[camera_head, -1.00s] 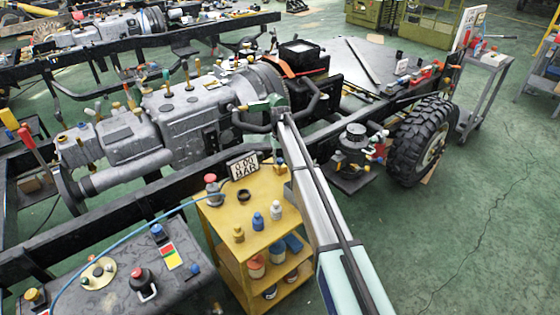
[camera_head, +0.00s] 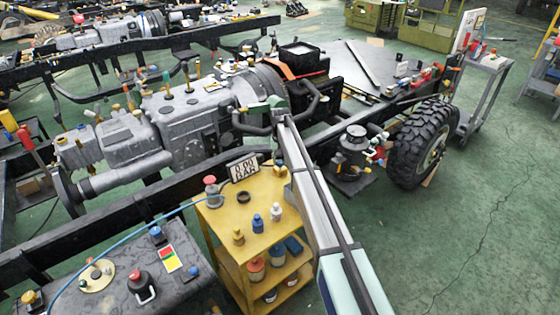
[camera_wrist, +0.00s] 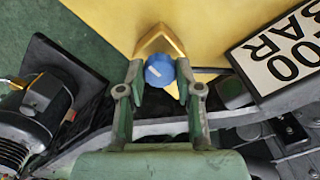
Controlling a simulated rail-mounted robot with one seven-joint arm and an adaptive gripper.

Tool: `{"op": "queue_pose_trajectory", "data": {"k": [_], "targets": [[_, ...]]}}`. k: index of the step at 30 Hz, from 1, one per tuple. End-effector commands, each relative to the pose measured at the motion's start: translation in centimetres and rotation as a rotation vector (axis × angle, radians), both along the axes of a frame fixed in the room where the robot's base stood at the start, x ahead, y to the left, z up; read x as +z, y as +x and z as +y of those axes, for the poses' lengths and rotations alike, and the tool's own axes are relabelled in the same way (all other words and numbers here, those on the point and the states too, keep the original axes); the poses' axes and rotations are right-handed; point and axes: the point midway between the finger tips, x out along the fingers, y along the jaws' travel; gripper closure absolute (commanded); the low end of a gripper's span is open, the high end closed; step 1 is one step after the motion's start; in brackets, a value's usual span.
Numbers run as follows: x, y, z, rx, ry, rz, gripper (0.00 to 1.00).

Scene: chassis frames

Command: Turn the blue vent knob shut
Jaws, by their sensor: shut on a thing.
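The blue vent knob (camera_wrist: 159,69) has a faint pale mark on its top. It sits between the fingertips of my gripper (camera_wrist: 160,78) in the wrist view, against a yellow pointed fitting or edge. One green finger is on each side, and the gripper is shut on the knob.
A black chassis rail (camera_head: 110,222) runs behind. A tyre (camera_head: 422,145) is to the right.

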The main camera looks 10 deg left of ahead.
Motion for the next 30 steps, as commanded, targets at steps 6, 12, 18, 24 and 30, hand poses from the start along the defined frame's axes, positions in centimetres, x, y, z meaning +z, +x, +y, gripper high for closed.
{"op": "queue_pose_trajectory", "data": {"k": [6,12,18,24,30], "targets": [[-0.1,0.0,0.0,-0.001,0.000,0.001,0.40],[0.0,0.0,0.0,0.000,0.000,0.001,0.40],[0.7,0.0,0.0,0.000,0.000,-0.001,0.40],[3.5,0.0,0.0,0.000,0.000,-0.001,0.40],[7.5,0.1,0.0,0.000,0.000,-0.002,0.40]]}}
